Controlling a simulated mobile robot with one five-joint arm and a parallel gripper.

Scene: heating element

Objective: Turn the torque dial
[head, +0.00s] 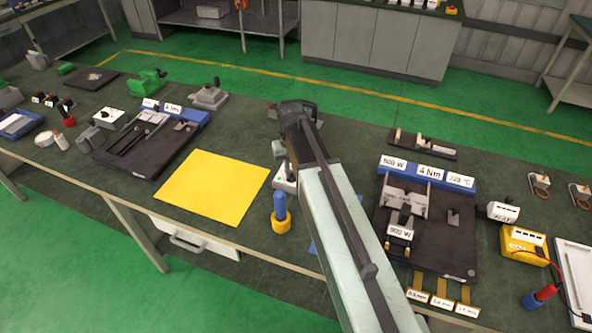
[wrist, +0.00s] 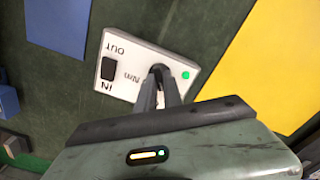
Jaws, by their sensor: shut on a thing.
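A white box (wrist: 125,62) marked "OUT", "IN" and "Nm" lies on the dark green bench top in the wrist view. It has a black rocker switch (wrist: 108,69) and a lit green light (wrist: 186,75). My gripper (wrist: 160,74) is shut on the dark torque dial between the "Nm" mark and the green light. The fingers hide most of the dial, so its setting cannot be read. In the head view the box (head: 281,184) shows just left of my arm, which covers part of it.
A yellow mat (head: 212,187) lies left of the box. A blue-handled tool in a yellow holder (head: 281,220) stands in front. Another fixture (head: 130,145) stands at the left.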

